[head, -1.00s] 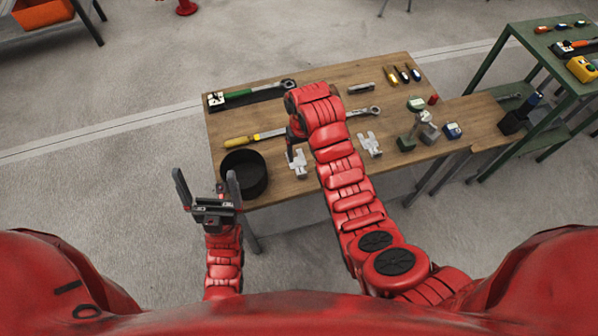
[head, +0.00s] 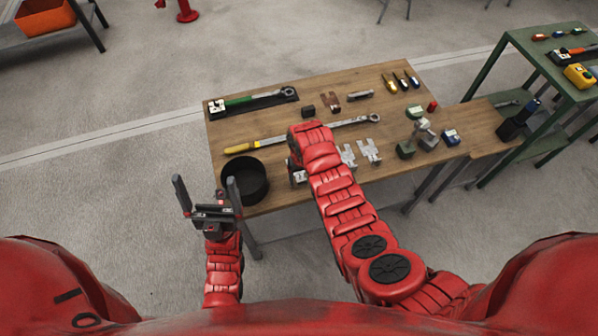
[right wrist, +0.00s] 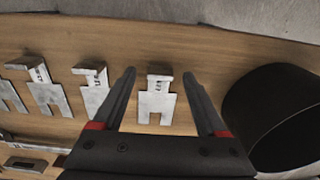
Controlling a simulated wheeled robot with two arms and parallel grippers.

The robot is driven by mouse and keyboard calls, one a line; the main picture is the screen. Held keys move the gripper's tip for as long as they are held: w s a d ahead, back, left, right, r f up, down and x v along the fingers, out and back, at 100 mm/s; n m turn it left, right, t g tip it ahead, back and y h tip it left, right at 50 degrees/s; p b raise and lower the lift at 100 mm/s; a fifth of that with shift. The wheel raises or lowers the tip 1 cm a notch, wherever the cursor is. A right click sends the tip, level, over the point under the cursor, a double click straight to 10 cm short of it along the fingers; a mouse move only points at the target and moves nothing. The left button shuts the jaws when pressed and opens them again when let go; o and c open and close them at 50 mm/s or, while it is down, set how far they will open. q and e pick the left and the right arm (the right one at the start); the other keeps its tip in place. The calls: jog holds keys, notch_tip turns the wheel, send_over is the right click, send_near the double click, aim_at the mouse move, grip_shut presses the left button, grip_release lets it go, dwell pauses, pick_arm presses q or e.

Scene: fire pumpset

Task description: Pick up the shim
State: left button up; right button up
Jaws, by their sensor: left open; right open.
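Silver notched shims lie in a row on the wooden table. In the right wrist view, one shim (right wrist: 157,97) lies between the two fingers of my right gripper (right wrist: 159,76), apart from both. Several more lie to its left, the nearest being a bent-edged shim (right wrist: 95,92). In the head view, two shims show right of my right arm, one of them a clear shim (head: 369,152); my right gripper is mostly hidden by its own arm there. My left gripper (head: 205,186) is open and empty, off the table's front left corner.
A round black bowl (head: 244,183) stands at the table's (head: 290,125) front left, close to the right gripper's finger in the wrist view (right wrist: 275,118). A yellow-handled wrench (head: 243,147) lies behind the arm. Pipe fittings (head: 425,132) stand at the right.

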jog(key=shift+f, duration=0.1)
grip_shut()
dwell(0.4)
dwell(0.3)
